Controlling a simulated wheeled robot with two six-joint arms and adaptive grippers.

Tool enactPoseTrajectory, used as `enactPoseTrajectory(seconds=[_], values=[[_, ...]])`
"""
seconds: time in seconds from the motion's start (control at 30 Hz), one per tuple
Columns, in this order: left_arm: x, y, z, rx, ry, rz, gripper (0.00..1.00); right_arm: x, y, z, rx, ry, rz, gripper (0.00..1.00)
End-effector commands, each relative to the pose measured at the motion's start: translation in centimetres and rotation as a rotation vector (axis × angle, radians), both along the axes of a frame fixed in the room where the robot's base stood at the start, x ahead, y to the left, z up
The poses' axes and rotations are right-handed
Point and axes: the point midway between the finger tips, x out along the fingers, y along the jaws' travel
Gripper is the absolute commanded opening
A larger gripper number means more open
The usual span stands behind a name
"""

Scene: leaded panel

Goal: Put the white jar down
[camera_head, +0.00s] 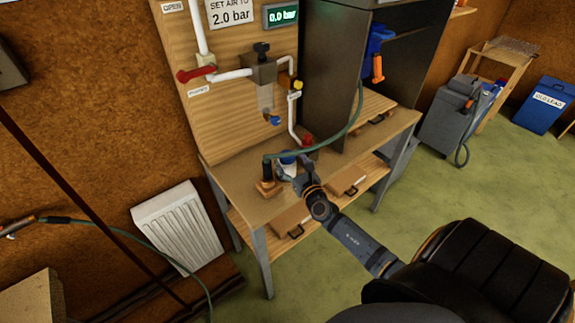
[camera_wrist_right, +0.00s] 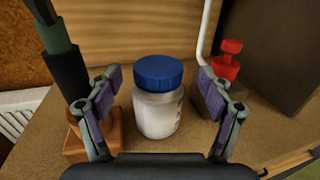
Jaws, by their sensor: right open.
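The white jar (camera_wrist_right: 157,113) with a blue lid (camera_wrist_right: 159,72) stands upright on the wooden bench top. In the right wrist view it is centred between the two open fingers of my right gripper (camera_wrist_right: 160,102), with a visible gap on each side. In the head view the jar (camera_head: 287,168) is small and partly hidden behind my right gripper (camera_head: 298,167), which reaches over the bench from the front right. My left gripper is not in view.
A dark-handled tool in a wooden block (camera_head: 267,185) stands just left of the jar. A red knob (camera_wrist_right: 230,58) is at its right rear. A backboard (camera_head: 240,110) with white pipes rises behind. A green hose (camera_head: 335,139) arches over the bench. Bare bench top (camera_head: 245,205) lies in front.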

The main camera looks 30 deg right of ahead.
Motion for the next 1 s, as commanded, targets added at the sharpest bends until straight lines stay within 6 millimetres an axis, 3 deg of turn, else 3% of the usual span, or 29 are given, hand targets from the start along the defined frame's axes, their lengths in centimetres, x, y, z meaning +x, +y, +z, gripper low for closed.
enactPoseTrajectory(seconds=[0.1,0.2,0.43,1.0], values=[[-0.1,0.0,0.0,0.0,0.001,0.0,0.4,2.0,-0.2,0.1,0.001,-0.001,-0.001,0.8],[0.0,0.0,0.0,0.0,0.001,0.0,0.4,2.9,-0.3,0.1,0.002,-0.001,-0.001,0.8],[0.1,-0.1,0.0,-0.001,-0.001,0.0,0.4,3.0,-0.3,0.1,0.001,0.0,0.0,0.8],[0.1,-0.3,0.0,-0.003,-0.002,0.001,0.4,3.0,-0.4,0.2,0.001,-0.002,0.0,0.02]])
